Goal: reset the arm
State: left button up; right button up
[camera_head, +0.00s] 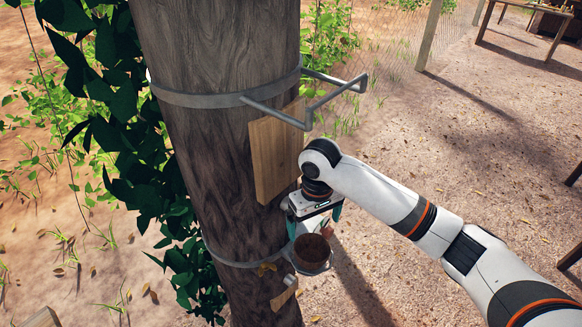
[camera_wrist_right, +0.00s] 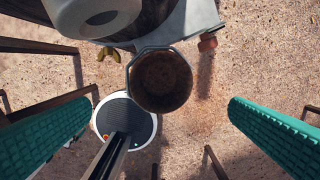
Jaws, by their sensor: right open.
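My right gripper (camera_head: 315,212) hangs beside the tree trunk (camera_head: 215,110), with its teal fingers pointing down. In the right wrist view the two teal fingers stand wide apart, and nothing is between them in their grip (camera_wrist_right: 160,125). A cup with a brown inside (camera_head: 311,252) sits in a holder on the trunk, just below the gripper. The cup also shows in the right wrist view (camera_wrist_right: 162,82), apart from both fingers. My left gripper is not in view.
A wooden board (camera_head: 277,150) and a metal bracket (camera_head: 325,92) stick out from the trunk close to my right wrist. A wooden-handled tool (camera_head: 285,293) hangs lower down. Leafy vines (camera_head: 120,100) cover the trunk's left side. The ground to the right is mostly open.

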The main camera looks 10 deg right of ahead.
jog(key=s+a+f+t+y, duration=0.1)
jog(key=s+a+f, duration=0.1)
jog(key=s, duration=0.2)
jog(key=s+a+f+n+y, duration=0.1)
jog(key=s+a+f, duration=0.15)
jog(key=s, duration=0.25)
jog(key=s+a+f+t+y, duration=0.1)
jog(key=s+f, duration=0.2)
jog(key=s, duration=0.1)
jog(key=s+d+m+t+h, duration=0.2)
jog(key=s+d+h, duration=0.1)
jog(key=s+d, duration=0.9)
notch_tip(320, 180, down, 28)
jog(key=s+a+f+g+b, duration=0.1)
jog(key=s+g+b, duration=0.1)
pick_arm(q)
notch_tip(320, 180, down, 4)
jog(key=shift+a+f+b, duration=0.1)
jog(key=shift+b, duration=0.95)
pick_arm(e)
jog(key=s+d+f+g, duration=0.1)
jog(key=s+d+f, duration=0.1)
jog(key=s+f, duration=1.4)
jog(key=shift+s+d+f, duration=0.2)
jog(key=shift+d+f, duration=0.2)
jog(key=shift+f, duration=0.25)
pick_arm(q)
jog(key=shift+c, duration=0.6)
pick_arm(e)
jog(key=shift+c, duration=0.6)
